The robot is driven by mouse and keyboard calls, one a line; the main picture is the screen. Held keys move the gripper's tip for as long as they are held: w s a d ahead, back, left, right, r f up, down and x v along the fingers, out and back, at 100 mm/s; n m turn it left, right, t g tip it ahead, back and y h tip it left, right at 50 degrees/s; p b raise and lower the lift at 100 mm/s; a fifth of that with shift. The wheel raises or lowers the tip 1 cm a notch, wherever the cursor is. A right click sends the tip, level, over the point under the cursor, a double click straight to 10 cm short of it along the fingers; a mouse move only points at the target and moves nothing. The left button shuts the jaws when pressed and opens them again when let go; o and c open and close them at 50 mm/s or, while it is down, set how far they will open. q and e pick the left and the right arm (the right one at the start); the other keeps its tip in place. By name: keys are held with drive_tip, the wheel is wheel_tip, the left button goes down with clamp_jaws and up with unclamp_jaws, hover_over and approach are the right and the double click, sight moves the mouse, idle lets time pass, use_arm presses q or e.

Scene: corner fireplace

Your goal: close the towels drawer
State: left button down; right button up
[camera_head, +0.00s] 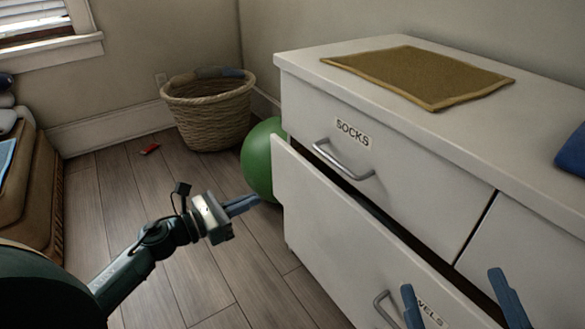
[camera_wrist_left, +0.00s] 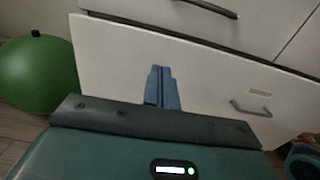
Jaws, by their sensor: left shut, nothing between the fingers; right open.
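The towels drawer (camera_head: 335,225) is the lower drawer of the white dresser, under the one labelled SOCKS. It stands pulled out, with a dark gap above its front. Its label is partly hidden by my right gripper (camera_head: 455,290), which is open with its two blue fingers near the drawer's metal handle (camera_head: 385,308). My left gripper (camera_head: 243,205) is shut and empty, to the left of the drawer front. In the left wrist view the shut blue fingers (camera_wrist_left: 162,88) point at the drawer front (camera_wrist_left: 115,60); I cannot tell if they touch it. The handle also shows there (camera_wrist_left: 250,108).
The socks drawer (camera_head: 420,190) above is shut. A green ball (camera_head: 260,160) lies on the floor by the dresser's left side, near a wicker basket (camera_head: 207,112). A small red object (camera_head: 150,149) lies on the floor. A brown mat (camera_head: 420,75) lies on the dresser. Floor left of the dresser is mostly clear.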

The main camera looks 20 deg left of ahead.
use_arm(q)
drive_tip(key=b, duration=0.2)
approach(311, 173)
drive_tip(key=x, duration=0.6)
drive_tip(key=shift+a+f, duration=0.1)
drive_tip(key=shift+a, duration=0.05)
drive_tip(key=shift+w+d, duration=0.25)
drive_tip(key=shift+w, duration=0.15)
use_arm(e)
drive_tip(key=shift+w+r+n+t+y, duration=0.3)
drive_tip(key=shift+r+n+y, duration=0.1)
drive_tip(key=shift+r, duration=0.15)
drive_tip(key=shift+w+r+n+t+y, duration=0.3)
drive_tip(key=shift+r+y, duration=0.1)
drive_tip(key=shift+r, duration=0.15)
use_arm(q)
drive_tip(key=shift+d, duration=0.1)
